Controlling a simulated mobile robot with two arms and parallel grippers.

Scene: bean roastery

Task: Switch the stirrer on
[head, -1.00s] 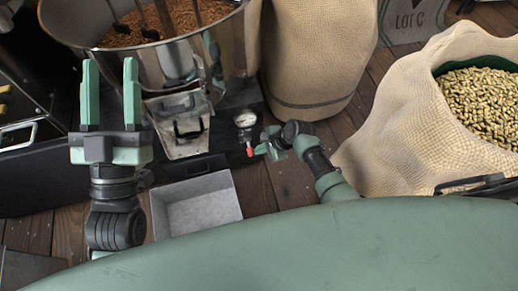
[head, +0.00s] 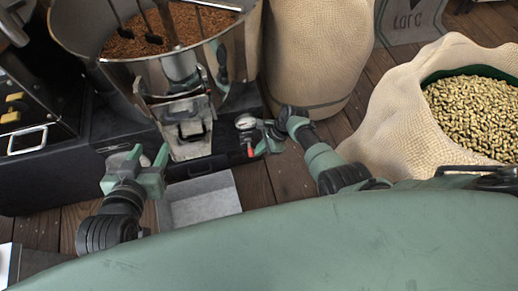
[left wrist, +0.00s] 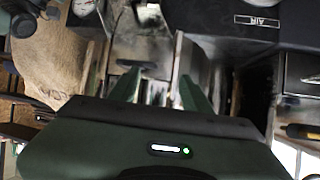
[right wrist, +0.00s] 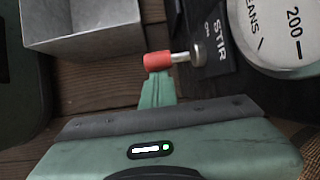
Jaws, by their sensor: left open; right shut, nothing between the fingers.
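The stirrer's switch is a lever with a red knob (right wrist: 158,61) on a short metal shaft, beside the "STIR ON" label (right wrist: 216,45) in the right wrist view. In the head view the red knob (head: 250,153) shows below the gauge. My right gripper (right wrist: 157,92) is shut and empty, its fingertips right at the knob; I cannot tell if they touch. It also shows in the head view (head: 266,146). The metal pan (head: 95,72) holds brown beans and stirring arms. My left gripper (head: 143,166) is open and empty, in front of the pan's chute (head: 188,148).
A grey metal bin (head: 205,200) stands on the floor below the chute. A round gauge (head: 245,122) sits just above the knob. Sacks stand to the right, one open with pale beans (head: 470,115). A black machine with a handle (head: 27,140) is at left.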

